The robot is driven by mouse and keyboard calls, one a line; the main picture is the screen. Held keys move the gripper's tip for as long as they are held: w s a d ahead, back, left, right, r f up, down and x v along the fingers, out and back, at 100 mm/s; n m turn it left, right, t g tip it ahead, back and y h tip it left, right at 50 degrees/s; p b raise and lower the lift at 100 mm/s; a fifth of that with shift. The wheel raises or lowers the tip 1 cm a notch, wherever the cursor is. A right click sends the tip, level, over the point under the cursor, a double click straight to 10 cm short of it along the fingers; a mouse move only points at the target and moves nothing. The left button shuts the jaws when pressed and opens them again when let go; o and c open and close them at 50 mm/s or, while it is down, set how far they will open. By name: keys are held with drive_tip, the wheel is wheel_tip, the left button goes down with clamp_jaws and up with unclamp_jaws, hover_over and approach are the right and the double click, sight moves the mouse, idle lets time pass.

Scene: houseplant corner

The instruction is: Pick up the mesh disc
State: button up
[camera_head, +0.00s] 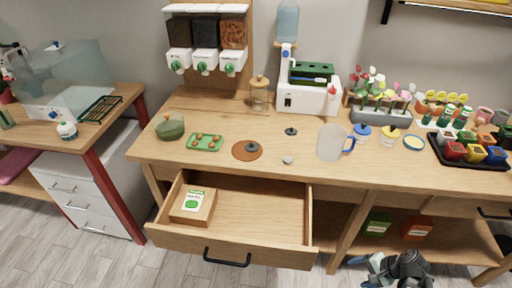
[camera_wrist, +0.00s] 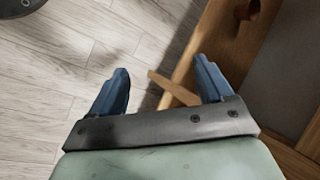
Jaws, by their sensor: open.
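I cannot tell for certain which item is the mesh disc. A small dark round piece (camera_head: 291,131) lies on the tabletop near the middle. A similar dark piece (camera_head: 252,146) lies on a brown round mat (camera_head: 241,155). A flat disc with a blue rim (camera_head: 414,143) lies further right. My gripper (camera_head: 370,268) is low in front of the bench at the bottom right, well below the tabletop and apart from these discs. In the wrist view my gripper (camera_wrist: 163,72) has its blue fingers spread, with nothing held between them; no disc shows there.
The bench drawer (camera_head: 260,205) stands open with a box (camera_head: 193,205) inside. A clear jug (camera_head: 331,143), a white dispenser (camera_head: 308,95), a planter (camera_head: 380,120) and a tray of coloured pots (camera_head: 470,150) crowd the top. Wooden bench parts (camera_wrist: 228,40) are close beside my gripper.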

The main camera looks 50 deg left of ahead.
sight(252, 144)
drive_tip(key=s+a+r+n+g+y, duration=0.15)
drive_tip(key=a+r+y, duration=0.35)
drive_tip(key=a+r, duration=2.1)
drive_tip(key=s+a+r+n+h, duration=0.1)
drive_tip(key=a+r+n, duration=0.1)
drive_tip(key=a, duration=0.2)
drive_tip(key=s+a+r+n+t+h, duration=0.1)
drive_tip(key=s+a+r+n, duration=0.1)
drive_tip(key=a+n, duration=0.1)
drive_tip(key=s+a+r+n+t+h, duration=0.1)
drive_tip(key=s+a+r+n+h, duration=0.1)
drive_tip(key=a, duration=0.3)
drive_tip(key=shift+s+a+r+n, duration=0.1)
drive_tip(key=shift+s+r+n, duration=0.05)
drive_tip(key=shift+r+n, duration=0.35)
drive_tip(key=s+a+r+n+t+h, duration=0.2)
drive_tip(key=s+a+r+n+t, duration=0.2)
drive_tip(key=a+r, duration=0.35)
drive_tip(key=x, duration=1.4)
drive_tip(key=shift+s+a, duration=0.15)
drive_tip(key=shift+s, duration=0.1)
